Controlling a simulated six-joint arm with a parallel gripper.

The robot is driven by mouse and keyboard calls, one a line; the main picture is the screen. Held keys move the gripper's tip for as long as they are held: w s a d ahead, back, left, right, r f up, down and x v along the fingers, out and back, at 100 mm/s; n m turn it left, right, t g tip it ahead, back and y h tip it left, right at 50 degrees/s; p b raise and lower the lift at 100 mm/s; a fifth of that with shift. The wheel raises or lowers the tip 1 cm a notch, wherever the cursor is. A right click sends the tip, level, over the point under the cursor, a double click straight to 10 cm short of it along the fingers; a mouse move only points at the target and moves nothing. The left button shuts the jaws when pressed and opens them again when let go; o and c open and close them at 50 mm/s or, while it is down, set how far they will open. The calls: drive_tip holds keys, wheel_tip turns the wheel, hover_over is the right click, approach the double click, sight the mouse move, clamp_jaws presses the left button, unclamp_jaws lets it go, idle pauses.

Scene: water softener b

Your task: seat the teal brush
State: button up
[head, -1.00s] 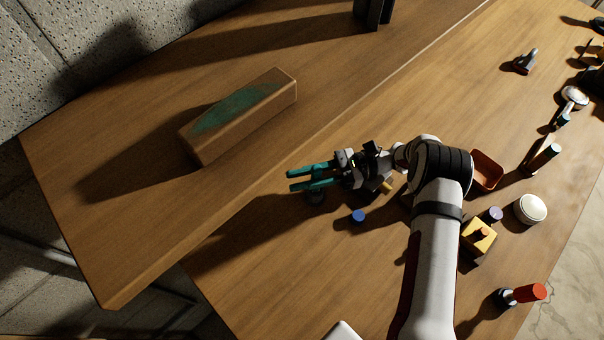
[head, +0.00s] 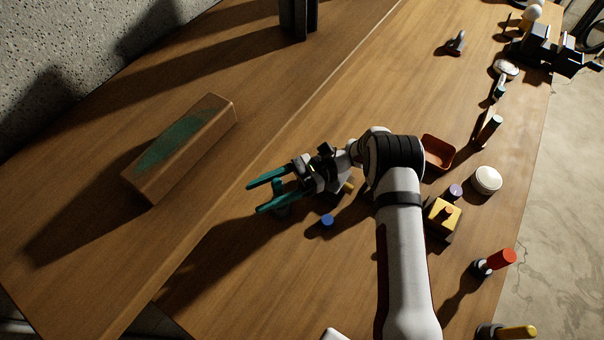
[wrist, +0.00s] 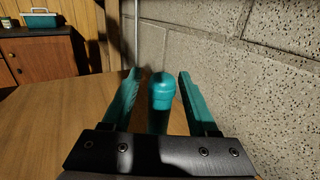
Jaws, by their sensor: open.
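My gripper (head: 255,198) has two teal fingers, spread apart and pointing left in the head view. In the wrist view, the teal brush (wrist: 160,95) shows a rounded teal end and a narrower ring between the fingers. Gaps show on both sides of it, so the jaws are around it without gripping. Its lower part is hidden behind my gripper's dark bar.
A long wooden block with a green patch (head: 180,150) lies to the left. A blue knob (head: 327,220) is below my gripper. A brown tray (head: 438,153), a white round tin (head: 487,180), a yellow block (head: 443,216) and a red-handled item (head: 500,260) stand on the right.

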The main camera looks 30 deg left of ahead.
drive_tip(key=w+d+r, duration=0.5)
drive_tip(key=d+r, duration=0.5)
drive_tip(key=shift+w, duration=0.35)
drive_tip(key=shift+d+r, duration=0.15)
drive_tip(key=s+d+r+n+t+h, duration=0.1)
drive_tip(key=s+d+r+t+h, duration=0.1)
drive_tip(key=s+d+r+t, duration=0.3)
drive_tip(key=s+d+r+n+t+h, duration=0.1)
drive_tip(key=s+d+r+t+h, duration=0.15)
drive_tip(key=d, duration=0.45)
drive_tip(key=s+d+f+m+t+h, duration=0.1)
drive_tip(key=s+d+f+t, duration=0.3)
drive_tip(key=d+t, duration=0.4)
drive_tip(key=shift+s+d+m+h, duration=0.3)
drive_tip(key=shift+s+d+h, duration=0.55)
drive_tip(key=shift+d, duration=0.05)
drive_tip(key=shift+o, duration=0.2)
drive_tip(key=shift+f, duration=0.1)
